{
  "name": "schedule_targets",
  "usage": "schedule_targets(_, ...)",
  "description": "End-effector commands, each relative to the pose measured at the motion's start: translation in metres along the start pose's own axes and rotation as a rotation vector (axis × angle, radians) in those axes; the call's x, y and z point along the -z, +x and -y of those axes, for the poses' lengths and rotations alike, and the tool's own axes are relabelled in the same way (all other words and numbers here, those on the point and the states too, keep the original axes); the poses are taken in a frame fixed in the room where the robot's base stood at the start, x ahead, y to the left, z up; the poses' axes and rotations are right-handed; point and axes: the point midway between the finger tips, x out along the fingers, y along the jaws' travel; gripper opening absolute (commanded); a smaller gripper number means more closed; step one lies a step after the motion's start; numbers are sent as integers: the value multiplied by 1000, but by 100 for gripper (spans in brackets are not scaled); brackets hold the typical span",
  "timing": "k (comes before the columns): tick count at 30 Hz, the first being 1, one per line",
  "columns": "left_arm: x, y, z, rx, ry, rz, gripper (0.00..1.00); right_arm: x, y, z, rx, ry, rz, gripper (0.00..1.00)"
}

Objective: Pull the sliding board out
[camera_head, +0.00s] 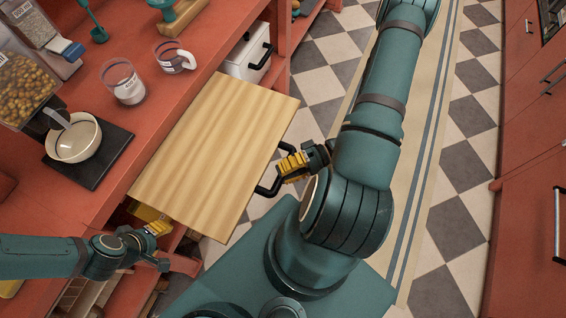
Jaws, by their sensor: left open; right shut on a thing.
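The sliding board (215,150) is a light wooden panel with a striped grain. It sticks out from the red counter over the floor. A black handle (268,188) is on its outer edge. My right gripper (285,170) has yellow fingers and is shut on that handle. My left gripper (158,227) is open and empty, close to the board's lower left corner, by the front of the red unit. Whether it touches the board I cannot tell.
On the counter (122,45) stand a white bowl (75,138) on a dark mat (110,158), a glass jar (124,82), a glass mug (173,57) and a canister dispenser (22,88). A white container with a black handle (245,58) is beyond the board. Red cabinets (530,220) stand at right, across the checkered floor.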

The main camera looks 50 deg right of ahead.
Motion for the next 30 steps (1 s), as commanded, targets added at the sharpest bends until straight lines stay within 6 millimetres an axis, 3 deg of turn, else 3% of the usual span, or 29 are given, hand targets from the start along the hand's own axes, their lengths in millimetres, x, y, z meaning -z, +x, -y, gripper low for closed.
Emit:
schedule_targets(1, 0, 0, 0, 0, 0, 0, 47, -2, 0, -2, -5, 4, 4, 0)
schedule_targets(2, 0, 0, 0, 0, 0, 0, 47, -2, 0, -2, -6, 4, 4, 24)
schedule_targets(3, 0, 0, 0, 0, 0, 0, 47, -2, 0, -2, -6, 4, 4, 38)
schedule_targets(4, 0, 0, 0, 0, 0, 0, 47, -2, 0, -2, -6, 4, 4, 49)
schedule_targets(5, 0, 0, 0, 0, 0, 0, 47, -2, 0, -2, -5, 4, 3, 52)
schedule_targets(17, 0, 0, 0, 0, 0, -1, 47, 0, -7, -1, -4, 0, -3, 52)
schedule_targets(30, 0, 0, 0, 0, 0, 0, 47, -1, -89, -2, -5, 1, -3, 52)
